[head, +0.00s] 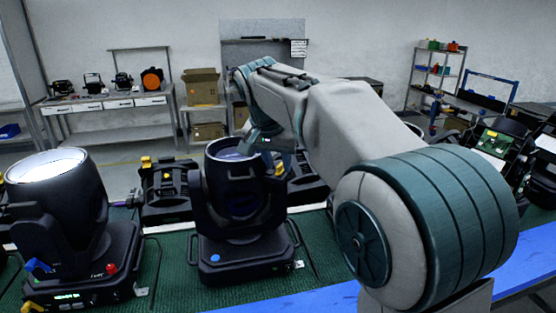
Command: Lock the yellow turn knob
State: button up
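A dark moving-head lamp (238,205) stands upright on the green mat, near the middle of the head view. A small yellow part (279,168), perhaps the yellow turn knob, shows on the right arm of its yoke. It is too small to tell whether it is locked. My gripper (258,139) is over the top of this lamp, up and left of the yellow part, and appears apart from it. My own arm partly hides the gripper, and its finger opening cannot be made out. A blue knob (215,258) is on the lamp's base.
Another lamp (62,200) with a lit lens, a blue lever and a red knob stands at left. More fixtures (165,190) stand behind, some with yellow parts. The green mat (180,270) is bare between the two front lamps. Shelves and boxes (202,87) line the back wall.

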grip_shut()
jog(key=shift+n, duration=0.4)
jog(key=n, duration=0.1)
jog(key=n+y, duration=0.1)
jog(key=shift+d+n+t+b, duration=0.3)
jog(key=n+y, duration=0.1)
jog(key=n, duration=0.2)
jog(key=shift+d+n+y, duration=0.2)
jog(key=shift+n+y, duration=0.2)
jog(key=n, duration=0.1)
jog(key=n+y, duration=0.1)
jog(key=n, duration=0.1)
jog(key=n+g, duration=0.1)
jog(key=n, duration=0.1)
jog(key=shift+w+d+y+p, duration=0.15)
jog(key=shift+d+y+p, duration=0.15)
jog(key=shift+y+p, duration=0.1)
jog(key=n, duration=0.2)
jog(key=n+g+y, duration=0.1)
jog(key=n, duration=0.1)
jog(key=n+p, duration=0.1)
jog(key=shift+w+d+n+g, duration=0.15)
jog(key=shift+w+n+g, duration=0.1)
jog(key=shift+n+g, duration=0.15)
